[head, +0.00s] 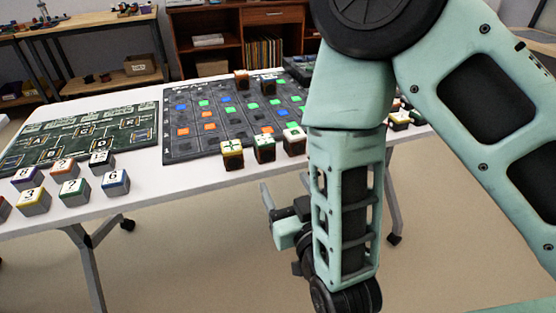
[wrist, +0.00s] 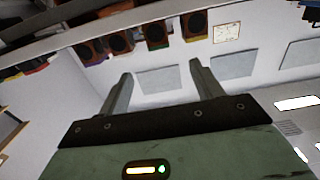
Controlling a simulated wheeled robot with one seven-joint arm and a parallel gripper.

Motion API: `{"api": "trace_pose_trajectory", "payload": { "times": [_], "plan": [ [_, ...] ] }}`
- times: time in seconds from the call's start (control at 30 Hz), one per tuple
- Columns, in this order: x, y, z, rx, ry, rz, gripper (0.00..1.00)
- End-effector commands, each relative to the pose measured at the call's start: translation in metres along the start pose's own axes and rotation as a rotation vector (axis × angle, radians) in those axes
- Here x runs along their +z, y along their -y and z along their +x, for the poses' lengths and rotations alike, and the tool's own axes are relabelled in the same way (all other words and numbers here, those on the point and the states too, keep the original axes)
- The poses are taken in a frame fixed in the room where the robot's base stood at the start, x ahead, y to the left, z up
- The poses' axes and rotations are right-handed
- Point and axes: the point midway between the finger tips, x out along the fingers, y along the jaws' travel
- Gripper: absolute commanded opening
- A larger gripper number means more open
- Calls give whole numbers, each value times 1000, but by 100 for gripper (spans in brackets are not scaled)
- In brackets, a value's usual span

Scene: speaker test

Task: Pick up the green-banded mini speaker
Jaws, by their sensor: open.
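Several small block-like speakers with coloured bands stand on the white table. One block (head: 70,192) with what looks like a green band stands in the front left group. Blocks with green marks on top, such as this one (head: 264,149), stand near the front middle; I cannot tell their band colours surely. In the wrist view, several dark speakers with round cones show along the top, one with a greenish band (wrist: 157,37). My gripper (head: 286,192) is open and empty, in front of the table's front edge, apart from every block. Its two fingers (wrist: 160,72) show in the wrist view.
A dark board with coloured squares (head: 185,146) and a green board (head: 20,167) lie on the white table (head: 180,183). Two blocks (head: 242,78) stand at the dark board's far edge. Shelves (head: 206,39) stand behind. The floor before the table is clear.

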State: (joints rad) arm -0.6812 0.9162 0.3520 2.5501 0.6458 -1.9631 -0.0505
Motion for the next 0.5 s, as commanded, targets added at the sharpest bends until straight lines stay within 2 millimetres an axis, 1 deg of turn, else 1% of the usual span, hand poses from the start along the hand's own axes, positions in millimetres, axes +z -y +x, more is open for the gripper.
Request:
{"api": "trace_pose_trajectory", "payload": {
  "times": [0.2,0.33,0.37,0.4,0.5],
  "plan": [
    [5,0,14,4,-11,4,65],
    [4,-1,24,2,-12,3,65],
    [1,-1,29,4,-11,2,65],
    [-2,-1,39,5,-11,2,65],
    [-2,-1,60,5,-9,1,65]
  ]
}}
